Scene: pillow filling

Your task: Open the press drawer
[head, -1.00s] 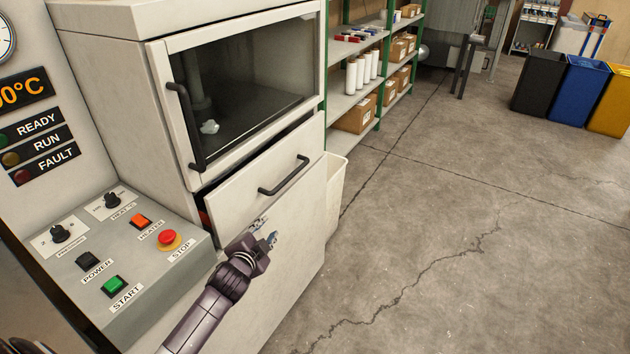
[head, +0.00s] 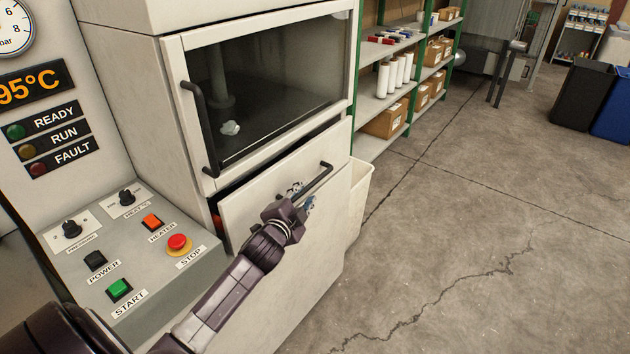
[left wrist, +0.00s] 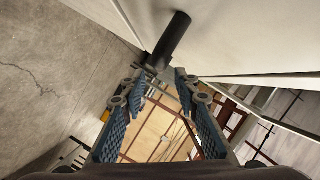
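The press drawer (head: 326,212) is a pale front panel below the press's dark window. It stands slightly out, with a dark gap along its top and left side. Its black bar handle (head: 320,177) runs slantwise across the panel. My left gripper (head: 302,194) is at the handle's left part, its fingers apart. In the left wrist view the handle (left wrist: 173,38) shows as a dark bar just beyond the open fingertips (left wrist: 161,73). I cannot tell whether the fingers touch it. The handle's left end is hidden behind my gripper. My right gripper is not in view.
A control panel (head: 205,262) with buttons and knobs juts out left of the drawer, close to my left arm. The window door has its own black handle (head: 200,130). A white bin (head: 358,200) stands right of the drawer. The floor (head: 480,230) to the right is clear.

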